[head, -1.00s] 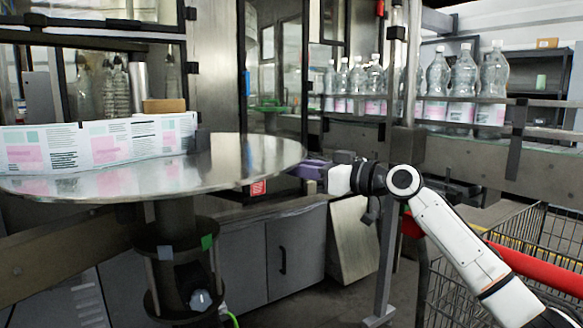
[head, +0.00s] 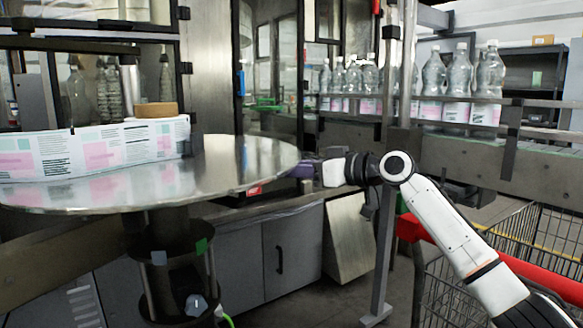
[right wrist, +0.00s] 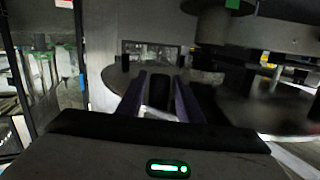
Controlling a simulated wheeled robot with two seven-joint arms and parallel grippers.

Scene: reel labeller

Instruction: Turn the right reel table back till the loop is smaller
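The reel table (head: 245,165) is a large round metal disc on a dark column, at the left in the head view. A band of printed labels (head: 60,155), white with pink and green patches, stands on edge on it and runs out of the left edge. I cannot make out a separate slack loop. My right gripper (head: 307,169) is at the disc's right rim; contact is unclear. In the right wrist view, its purple fingers (right wrist: 160,78) stand apart, with a dark shape between or behind them. My left gripper is out of view.
A brown round-edged object (head: 156,110) shows behind the band. Clear bottles (head: 460,80) stand on a railed conveyor at the back right. A vertical post (head: 385,220) stands behind my right arm. A wire cart with a red bar (head: 540,268) is at the lower right.

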